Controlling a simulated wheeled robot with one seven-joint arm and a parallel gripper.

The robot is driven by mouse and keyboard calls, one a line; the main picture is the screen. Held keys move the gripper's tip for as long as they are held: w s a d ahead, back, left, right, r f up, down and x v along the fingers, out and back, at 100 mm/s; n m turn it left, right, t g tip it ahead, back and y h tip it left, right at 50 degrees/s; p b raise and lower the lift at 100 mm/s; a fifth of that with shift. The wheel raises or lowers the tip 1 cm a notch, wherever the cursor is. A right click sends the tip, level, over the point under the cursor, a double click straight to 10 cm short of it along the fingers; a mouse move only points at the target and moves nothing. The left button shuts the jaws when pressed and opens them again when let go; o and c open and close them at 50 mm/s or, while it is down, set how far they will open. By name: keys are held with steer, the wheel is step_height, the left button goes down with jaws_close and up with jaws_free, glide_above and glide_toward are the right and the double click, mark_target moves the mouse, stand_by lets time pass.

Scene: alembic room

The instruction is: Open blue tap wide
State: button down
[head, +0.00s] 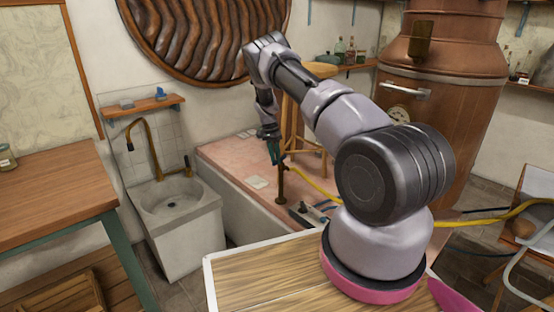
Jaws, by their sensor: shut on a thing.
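The blue tap (274,153) shows as a small blue-green piece at the top of a brown upright pipe (281,187), which stands over the pink-topped ledge. My gripper (271,142) reaches down from above and is shut on the blue tap. The fingers and wrist cover part of the tap, and it is small in this view, so how far it is turned cannot be told.
A yellow hose (312,186) runs right from near the pipe. A wooden stool (312,130) stands close behind my arm. A stone sink (176,210) with a brass faucet (154,150) is at left. A copper still (440,110) stands at right.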

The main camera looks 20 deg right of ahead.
steer(key=shift+w+a+m, duration=0.1)
steer(key=shift+w+m, duration=0.1)
steer(key=shift+m, duration=0.3)
steer(key=c, duration=0.8)
jaws_free()
steer(key=shift+o, duration=0.2)
steer(key=shift+r, duration=0.15)
step_height(320, 180, up, 10)
steer(key=w+a, duration=0.1)
steer(key=w, duration=0.1)
steer(key=shift+r, duration=0.15)
